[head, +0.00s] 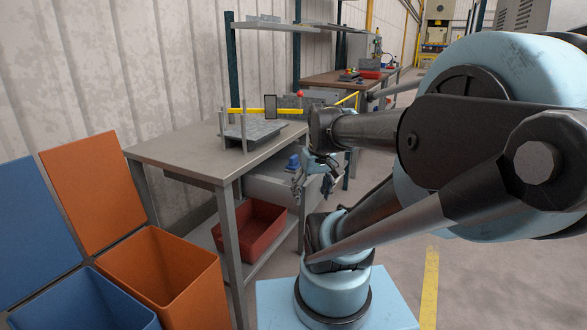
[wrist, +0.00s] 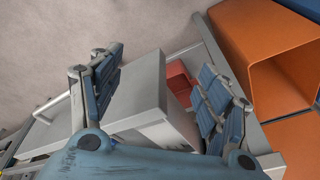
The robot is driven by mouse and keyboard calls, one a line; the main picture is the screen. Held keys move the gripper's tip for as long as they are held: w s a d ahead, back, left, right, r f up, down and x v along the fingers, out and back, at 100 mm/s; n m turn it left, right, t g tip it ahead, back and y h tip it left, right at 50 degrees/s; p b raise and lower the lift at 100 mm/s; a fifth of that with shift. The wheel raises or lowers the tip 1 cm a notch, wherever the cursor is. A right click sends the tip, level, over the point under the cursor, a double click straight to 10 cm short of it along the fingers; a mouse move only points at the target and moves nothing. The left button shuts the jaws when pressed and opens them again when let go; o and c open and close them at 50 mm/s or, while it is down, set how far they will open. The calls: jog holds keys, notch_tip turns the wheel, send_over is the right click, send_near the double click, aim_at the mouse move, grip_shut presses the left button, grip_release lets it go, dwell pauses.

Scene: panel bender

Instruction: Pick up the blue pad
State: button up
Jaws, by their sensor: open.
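My gripper (head: 313,187) is open in front of the workbench's right end, beside a grey drawer unit. In the wrist view its two fingers (wrist: 160,88) are spread wide with nothing between them. Their inner faces are blue and ribbed. I cannot make out a separate blue pad for certain. A small blue thing (head: 293,161) shows in the head view, just left of and above my gripper, against the drawer unit. I cannot tell whether it is the pad or what it rests on. It is not clearly visible in the wrist view.
The grey workbench (head: 180,151) bears a grey slotted rack (head: 262,133). A red bin (head: 250,228) sits on its lower shelf. Open orange (head: 165,262) and blue (head: 112,305) bins stand at left. The drawer unit (wrist: 140,98) lies below my fingers. Floor right of the yellow line (head: 429,285) looks clear.

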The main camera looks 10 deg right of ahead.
jog(key=w+d+r+n+y, duration=0.15)
jog(key=w+r, duration=0.25)
jog(key=w, duration=0.4)
jog(key=w+r+n+y, duration=0.1)
jog(key=w+r+n, duration=0.25)
jog(key=w, duration=0.45)
jog(key=n+t+y, duration=0.1)
jog(key=n+y, duration=0.1)
jog(key=n, duration=0.2)
send_near(294, 156)
jog(key=shift+h, duration=0.25)
jog(key=x, duration=0.5)
jog(key=shift+s+d+f, duration=0.1)
jog(key=shift+s+f, duration=0.1)
jog(key=shift+f, duration=0.05)
jog(key=shift+w+a+r+x, duration=0.1)
jog(key=shift+x, duration=0.75)
jog(key=shift+w+a+r+x, duration=0.1)
jog(key=shift+a+x, duration=0.05)
jog(key=shift+x, duration=0.75)
jog(key=shift+a+r+x, duration=0.1)
jog(key=shift+x, duration=0.75)
jog(key=c, duration=1.2)
